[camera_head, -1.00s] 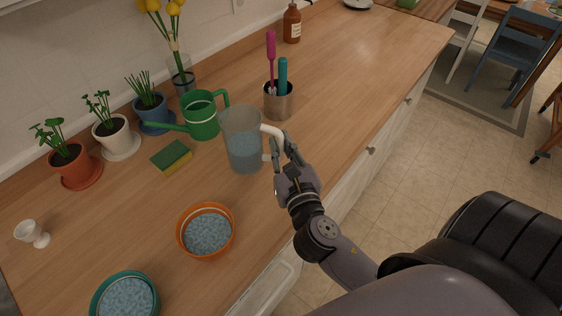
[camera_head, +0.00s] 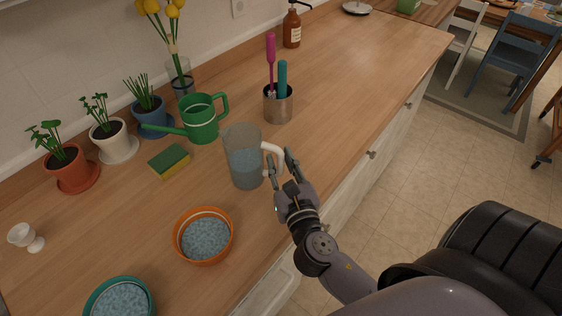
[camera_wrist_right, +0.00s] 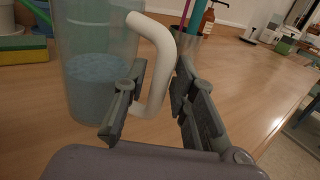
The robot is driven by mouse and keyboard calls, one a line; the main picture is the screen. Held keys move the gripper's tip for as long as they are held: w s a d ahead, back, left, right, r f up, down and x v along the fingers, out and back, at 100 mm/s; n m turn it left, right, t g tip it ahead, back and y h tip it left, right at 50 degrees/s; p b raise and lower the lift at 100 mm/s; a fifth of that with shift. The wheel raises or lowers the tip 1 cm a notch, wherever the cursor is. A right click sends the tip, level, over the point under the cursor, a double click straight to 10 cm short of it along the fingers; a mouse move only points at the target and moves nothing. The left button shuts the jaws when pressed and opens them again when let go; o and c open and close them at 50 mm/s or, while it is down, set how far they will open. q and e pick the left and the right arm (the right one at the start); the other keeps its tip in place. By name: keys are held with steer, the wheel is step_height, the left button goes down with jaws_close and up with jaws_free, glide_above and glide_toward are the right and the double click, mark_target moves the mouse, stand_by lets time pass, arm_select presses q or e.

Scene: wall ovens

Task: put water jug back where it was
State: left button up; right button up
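The water jug (camera_head: 244,160) is clear and partly filled with water, with a white handle (camera_wrist_right: 163,65). It appears upright on the wooden counter, in front of the green watering can and behind the orange bowl. My right gripper (camera_head: 281,162) is at the handle's side of the jug. In the right wrist view its two fingers (camera_wrist_right: 155,95) are spread apart, with the handle between them; whether one finger touches the handle is unclear. My left gripper is not in view.
Near the jug are a green watering can (camera_head: 200,120), a sponge (camera_head: 169,161), a metal utensil cup (camera_head: 278,104) and an orange bowl (camera_head: 204,238). Potted plants (camera_head: 70,168) line the wall. A teal-rimmed bowl (camera_head: 120,300) and white cup (camera_head: 26,237) are nearer.

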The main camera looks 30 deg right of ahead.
steer(key=shift+o, duration=0.5)
steer(key=shift+r, duration=0.2)
steer(key=b+v, duration=0.1)
steer(key=v, duration=0.2)
steer(key=b+v, duration=0.2)
steer(key=v, duration=0.2)
steer(key=b+v, duration=0.1)
steer(key=v, duration=0.3)
steer(key=shift+f, duration=0.25)
steer(key=shift+s+a+r+b, duration=0.2)
steer(key=shift+s+b, duration=0.1)
steer(key=shift+s, duration=0.25)
